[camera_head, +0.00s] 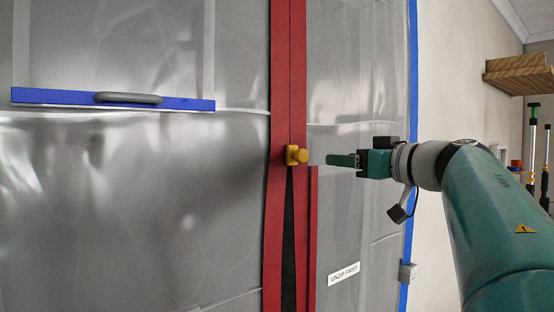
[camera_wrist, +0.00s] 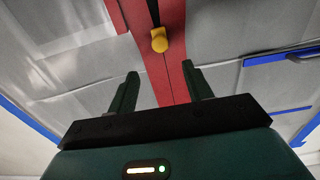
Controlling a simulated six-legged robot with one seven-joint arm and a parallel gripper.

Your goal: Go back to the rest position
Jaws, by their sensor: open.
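My gripper (camera_head: 331,159) is to the right of the yellow zipper pull (camera_head: 298,155), apart from it, in front of the grey plastic sheet. In the wrist view my gripper (camera_wrist: 161,82) shows two green fingers spread apart with nothing between them. The yellow pull (camera_wrist: 159,40) is beyond the fingertips, on the red zipper strip (camera_wrist: 172,72). In the head view the red strip (camera_head: 281,80) runs vertically. Below the pull it is parted in a narrow dark gap; above the pull its edges meet.
A blue bar with a grey handle (camera_head: 128,98) is on the sheet at left. A label reading "UNZIP FIRST" (camera_head: 344,273) is low on the sheet. Blue tape (camera_head: 412,120) edges the sheet at right. A wooden shelf (camera_head: 518,75) and upright poles (camera_head: 532,145) are at far right.

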